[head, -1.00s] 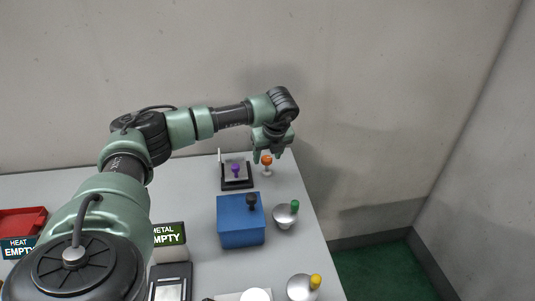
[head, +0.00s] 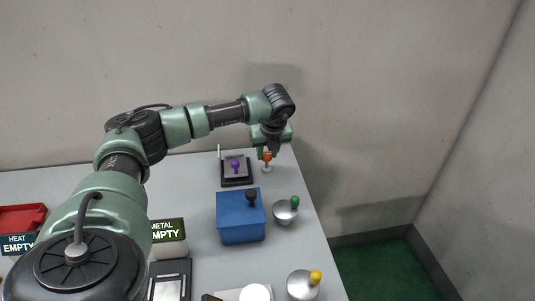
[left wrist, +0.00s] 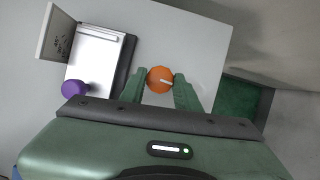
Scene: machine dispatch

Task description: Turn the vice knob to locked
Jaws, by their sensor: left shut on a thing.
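An orange knob (head: 267,156) stands on a small pale base near the far right corner of the table. My left gripper (head: 269,151) points down over it from behind, with its fingers at its two sides. In the left wrist view, the orange knob (left wrist: 160,80) sits between the green fingertips of my left gripper (left wrist: 160,82), which are shut on it. A pale pointer mark shows on the knob and points to the right in that view. No label that names the vice can be read. My right gripper is not in view.
A dark-framed plate device (head: 236,181) with a purple knob (head: 235,164) stands just left of the orange knob. A blue box (head: 240,226) with a black knob and a grey dome (head: 285,215) with a green knob are nearer. The wall rises behind the table.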

